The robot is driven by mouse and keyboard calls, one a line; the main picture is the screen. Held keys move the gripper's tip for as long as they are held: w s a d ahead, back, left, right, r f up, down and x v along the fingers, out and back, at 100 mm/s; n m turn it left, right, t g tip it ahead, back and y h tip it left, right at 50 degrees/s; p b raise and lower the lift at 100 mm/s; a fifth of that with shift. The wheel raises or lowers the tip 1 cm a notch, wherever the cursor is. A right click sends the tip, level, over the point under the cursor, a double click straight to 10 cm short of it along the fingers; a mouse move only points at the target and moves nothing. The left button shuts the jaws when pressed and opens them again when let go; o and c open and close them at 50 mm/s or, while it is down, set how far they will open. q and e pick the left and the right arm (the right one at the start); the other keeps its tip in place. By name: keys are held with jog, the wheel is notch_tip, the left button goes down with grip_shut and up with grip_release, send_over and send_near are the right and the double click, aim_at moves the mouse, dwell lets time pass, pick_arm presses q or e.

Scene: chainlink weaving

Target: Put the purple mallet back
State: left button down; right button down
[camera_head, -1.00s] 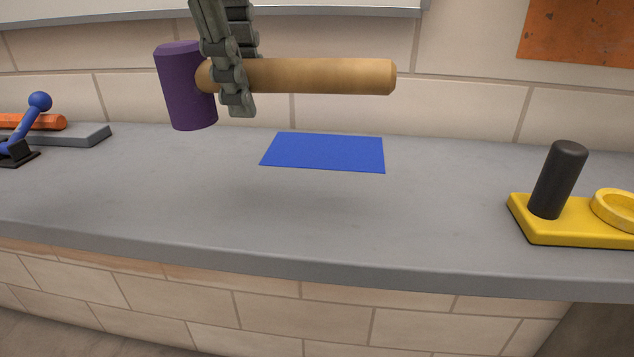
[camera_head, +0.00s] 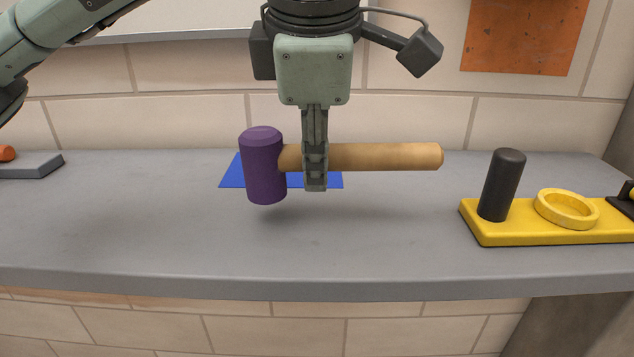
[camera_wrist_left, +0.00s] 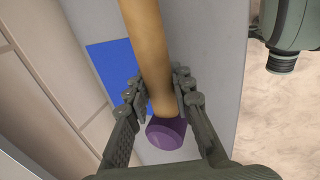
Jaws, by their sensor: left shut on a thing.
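The mallet has a purple head (camera_head: 263,165) and a wooden handle (camera_head: 385,157). My left gripper (camera_head: 315,186) is shut on the handle close to the head. The mallet hangs level above the counter, head to the left and handle to the right, with its shadow on the counter below. In the left wrist view the handle (camera_wrist_left: 150,60) runs between the fingers, and the purple head (camera_wrist_left: 166,133) shows below them. A blue rectangle (camera_head: 231,176) lies flat on the counter, partly hidden behind the mallet. My right gripper is not in view.
A yellow base (camera_head: 540,233) with a black post (camera_head: 502,185) and a yellow ring (camera_head: 567,208) stands on the counter at right. A grey slab (camera_head: 35,167) with an orange piece (camera_head: 6,153) is at far left. The grey counter (camera_head: 150,235) is clear in front.

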pick_arm(q)
notch_tip(320, 180, down, 4)
jog(key=shift+d+r, duration=0.1)
jog(key=shift+r, duration=0.15)
jog(key=shift+f, duration=0.15)
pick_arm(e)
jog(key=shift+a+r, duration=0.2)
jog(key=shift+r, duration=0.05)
pick_arm(q)
jog(key=c, duration=1.7)
grip_release()
jog(key=shift+c, duration=0.2)
jog(key=o, duration=0.4)
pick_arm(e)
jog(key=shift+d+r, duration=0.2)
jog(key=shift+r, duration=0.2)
